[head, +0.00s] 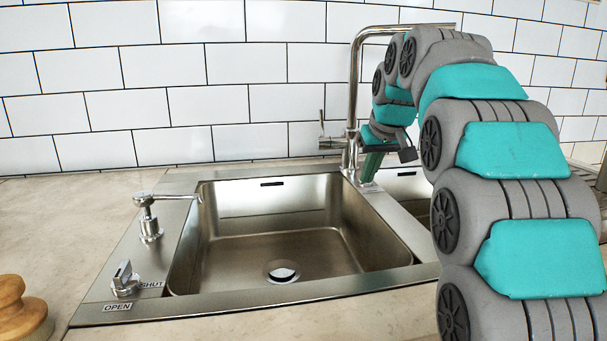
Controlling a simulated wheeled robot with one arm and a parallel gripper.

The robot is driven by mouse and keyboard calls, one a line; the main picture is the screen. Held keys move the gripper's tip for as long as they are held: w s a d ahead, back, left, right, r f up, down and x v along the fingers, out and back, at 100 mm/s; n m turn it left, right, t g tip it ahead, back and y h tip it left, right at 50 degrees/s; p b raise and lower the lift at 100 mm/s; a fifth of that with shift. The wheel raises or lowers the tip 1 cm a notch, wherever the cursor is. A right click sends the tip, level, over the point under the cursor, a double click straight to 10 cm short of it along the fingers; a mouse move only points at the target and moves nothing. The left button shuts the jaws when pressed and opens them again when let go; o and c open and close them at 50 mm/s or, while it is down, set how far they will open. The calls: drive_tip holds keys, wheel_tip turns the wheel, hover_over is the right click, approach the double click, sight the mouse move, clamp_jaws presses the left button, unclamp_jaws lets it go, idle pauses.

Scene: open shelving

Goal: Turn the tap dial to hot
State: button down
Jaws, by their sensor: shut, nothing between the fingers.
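The metal tap (353,95) stands behind the sink, between the two basins, with its spout running right at the top. Its small lever-like dial (330,142) sticks out to the left of the tap's base, with a thin stem pointing up. Hot and cold marks cannot be made out. My arm arches over from the right, and my gripper (371,168) points down just right of the tap's base. It is shut and empty, apart from the dial, with the tap column between them. Contact with the column cannot be told.
The steel sink basin (235,225) is empty. A soap dispenser (149,215) and a knob (124,279) labelled OPEN and SHUT stand on its left rim. A wooden object (18,312) sits at the lower left. White tiles (190,105) close off the back.

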wheel_tip(320, 180, up, 5)
drive_tip(key=shift+w+f+p, duration=0.1)
drive_tip(key=shift+p, duration=0.45)
drive_tip(key=shift+r, duration=0.6)
